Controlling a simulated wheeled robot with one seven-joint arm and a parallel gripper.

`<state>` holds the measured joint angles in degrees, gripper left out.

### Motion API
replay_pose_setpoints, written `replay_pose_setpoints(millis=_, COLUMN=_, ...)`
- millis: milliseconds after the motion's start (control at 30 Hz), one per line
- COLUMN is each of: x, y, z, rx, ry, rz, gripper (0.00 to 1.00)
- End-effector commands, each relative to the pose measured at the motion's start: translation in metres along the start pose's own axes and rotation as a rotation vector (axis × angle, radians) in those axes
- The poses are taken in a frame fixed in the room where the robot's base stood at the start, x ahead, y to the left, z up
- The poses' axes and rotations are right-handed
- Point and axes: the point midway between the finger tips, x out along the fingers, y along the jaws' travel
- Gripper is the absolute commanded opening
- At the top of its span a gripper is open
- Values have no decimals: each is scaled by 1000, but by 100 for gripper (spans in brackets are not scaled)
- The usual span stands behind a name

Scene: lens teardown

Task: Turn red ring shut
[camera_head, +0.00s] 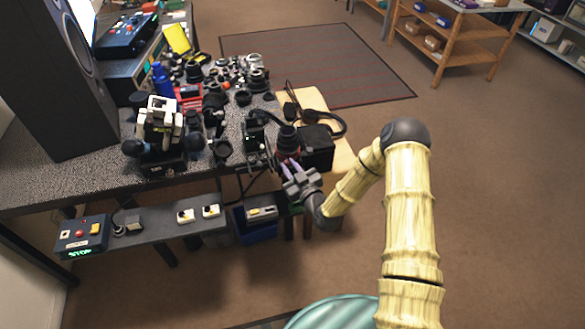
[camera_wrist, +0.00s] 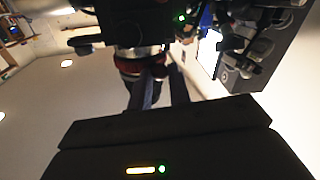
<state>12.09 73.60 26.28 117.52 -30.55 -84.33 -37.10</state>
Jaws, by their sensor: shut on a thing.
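A dark lens barrel (camera_head: 288,137) stands at the front right edge of the bench, next to a black box. The red ring (camera_head: 289,155) shows as a dull red band low on it. In the wrist view the red ring (camera_wrist: 125,68) curves under a silver band, with dark barrel below. My gripper (camera_head: 287,167) reaches up from below right, its fingers closed on the ring. In the wrist view my gripper (camera_wrist: 159,75) has one finger on each side of the ring's near face, which hide part of it. How far the ring is turned cannot be told.
A black box (camera_head: 317,147) with a cable sits right beside the lens. Many dark lens parts (camera_head: 215,100) crowd the bench behind and left. A lower shelf (camera_head: 150,235) holds switches and a control box (camera_head: 80,236). The floor to the right is clear.

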Motion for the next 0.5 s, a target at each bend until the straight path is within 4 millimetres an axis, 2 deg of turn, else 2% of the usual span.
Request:
replay_pose_setpoints(millis=233, x=5, y=-10, z=-2, rx=0, ry=-20, rz=115, gripper=0)
replay_pose_setpoints(millis=500, x=5, y=-11, z=-3, rx=-2, ry=-26, rz=144, gripper=0)
